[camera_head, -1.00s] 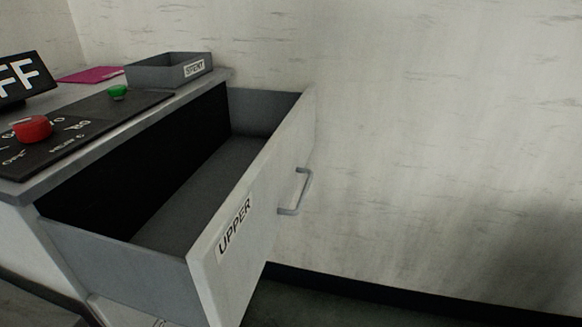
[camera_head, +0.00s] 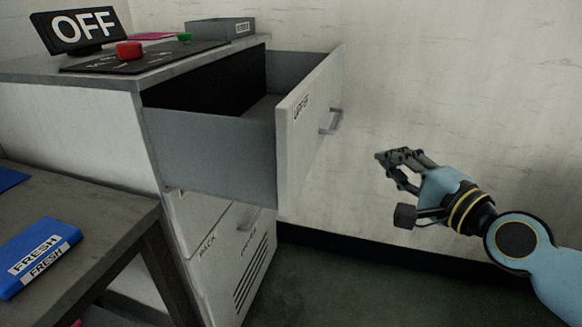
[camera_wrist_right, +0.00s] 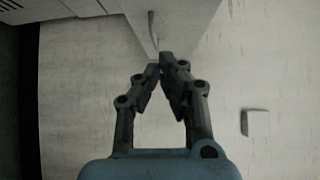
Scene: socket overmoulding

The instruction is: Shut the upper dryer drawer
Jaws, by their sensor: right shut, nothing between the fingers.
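The upper dryer drawer (camera_head: 308,128) stands pulled well out of the cabinet, its inside dark and no contents visible. Its light front carries an "UPPER" label and a grey bar handle (camera_head: 331,121). My right gripper (camera_head: 383,156) is to the right of the drawer front, a little lower than the handle and apart from it in the head view. Its fingers are closed together with nothing between them. In the right wrist view the fingertips (camera_wrist_right: 164,62) point toward a pale panel edge with a thin handle (camera_wrist_right: 153,30), probably the drawer front. My left gripper is not visible.
The cabinet top holds an "OFF" sign (camera_head: 82,30), a red button (camera_head: 129,50), a green button (camera_head: 184,37) and a grey tray (camera_head: 219,29). Lower drawers (camera_head: 224,240) are shut. A table (camera_head: 90,215) with a blue "FRESH" box (camera_head: 38,258) is at left. Open floor lies right of the cabinet.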

